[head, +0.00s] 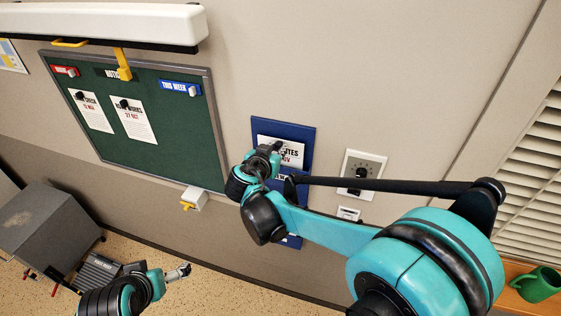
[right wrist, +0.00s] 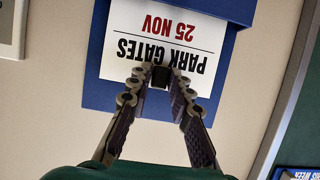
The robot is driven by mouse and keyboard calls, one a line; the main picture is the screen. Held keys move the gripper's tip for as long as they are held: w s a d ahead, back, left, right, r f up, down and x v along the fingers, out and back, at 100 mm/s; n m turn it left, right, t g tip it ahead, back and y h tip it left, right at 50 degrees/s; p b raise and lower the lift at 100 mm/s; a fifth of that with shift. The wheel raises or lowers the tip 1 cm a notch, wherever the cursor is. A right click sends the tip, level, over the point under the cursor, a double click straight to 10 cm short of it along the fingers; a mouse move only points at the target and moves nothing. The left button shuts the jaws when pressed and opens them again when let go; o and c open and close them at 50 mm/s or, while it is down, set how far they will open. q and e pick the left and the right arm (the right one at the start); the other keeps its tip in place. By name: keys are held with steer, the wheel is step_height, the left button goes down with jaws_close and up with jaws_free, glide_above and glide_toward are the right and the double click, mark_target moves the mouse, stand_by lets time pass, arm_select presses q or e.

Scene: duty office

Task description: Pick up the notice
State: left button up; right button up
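The white notice (head: 296,157) reads PARK GATES 25 NOV. It sits in a blue wall holder (head: 283,129), its lower part behind the holder's front pocket. In the right wrist view the notice (right wrist: 163,40) appears upside down, with a small black tab (right wrist: 161,76) at its edge. My right gripper (head: 276,149) is at the notice's top edge and covers part of it in the head view. Its two fingertips (right wrist: 160,76) are closed in on both sides of the tab. My left gripper (head: 183,272) is low over the floor, away from the notice; its finger gap is unclear.
A green noticeboard (head: 165,160) with two other notices hangs to the left. A dial plate (head: 362,172) is on the wall just right of the holder. A grey box (head: 45,232) stands lower left. A green mug (head: 538,284) is on a wooden surface lower right.

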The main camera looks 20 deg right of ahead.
jaws_close()
steer(key=shift+r, duration=0.2)
step_height(320, 180, up, 28)
steer(key=shift+f+p, duration=0.2)
steer(key=shift+p, duration=0.3)
steer(key=shift+f, duration=0.1)
stand_by(0.4)
